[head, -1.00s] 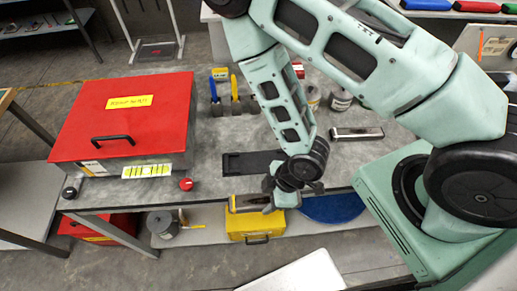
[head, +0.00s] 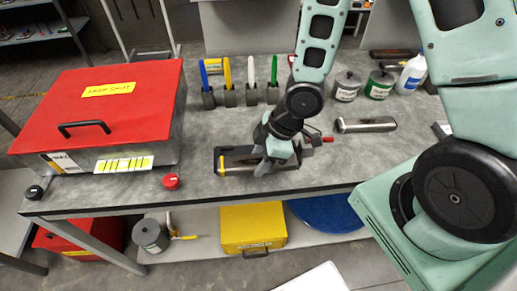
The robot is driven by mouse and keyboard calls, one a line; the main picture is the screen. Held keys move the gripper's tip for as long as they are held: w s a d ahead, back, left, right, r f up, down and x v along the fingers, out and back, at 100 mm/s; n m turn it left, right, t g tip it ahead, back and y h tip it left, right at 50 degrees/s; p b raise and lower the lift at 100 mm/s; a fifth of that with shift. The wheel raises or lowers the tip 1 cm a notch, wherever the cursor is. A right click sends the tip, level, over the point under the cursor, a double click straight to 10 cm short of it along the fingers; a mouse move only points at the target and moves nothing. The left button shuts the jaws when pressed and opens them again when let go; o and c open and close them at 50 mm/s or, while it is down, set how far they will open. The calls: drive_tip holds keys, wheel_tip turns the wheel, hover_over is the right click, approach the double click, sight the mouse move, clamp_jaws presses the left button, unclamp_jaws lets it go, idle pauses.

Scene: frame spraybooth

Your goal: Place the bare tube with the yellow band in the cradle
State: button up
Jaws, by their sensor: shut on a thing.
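The bare metal tube (head: 242,165) shows a yellow band near its left end. My gripper (head: 277,161) is shut on the tube toward its right part, which the fingers partly hide. The tube lies roughly level, left to right, over the black cradle (head: 235,152) on the grey bench. The cradle's back edge shows behind the tube. I cannot tell whether the tube touches the cradle or is held just above it.
A red-lidded box (head: 110,105) stands at the left of the bench (head: 200,195). Coloured upright markers (head: 228,75) stand behind. Another metal tube (head: 366,125) lies to the right. Cans (head: 347,87) and a white bottle (head: 412,74) are at the back right.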

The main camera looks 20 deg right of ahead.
drive_tip(key=shift+w+d+f+b, duration=0.25)
drive_tip(key=shift+d+b, duration=0.1)
drive_tip(key=shift+b, duration=0.35)
drive_tip(key=w+f+p, duration=0.1)
drive_tip(key=w, duration=0.1)
drive_tip(key=w+d+f+p, duration=0.1)
drive_tip(key=w+p, duration=0.1)
drive_tip(key=w+d+f+p, duration=0.1)
drive_tip(key=w+p, duration=0.1)
drive_tip(key=w, duration=0.1)
drive_tip(key=shift+w+d, duration=0.1)
drive_tip(key=shift+d, duration=0.05)
drive_tip(key=shift+f, duration=0.15)
drive_tip(key=shift+f+b, duration=0.35)
drive_tip(key=shift+f, duration=0.15)
drive_tip(key=o, duration=1.2)
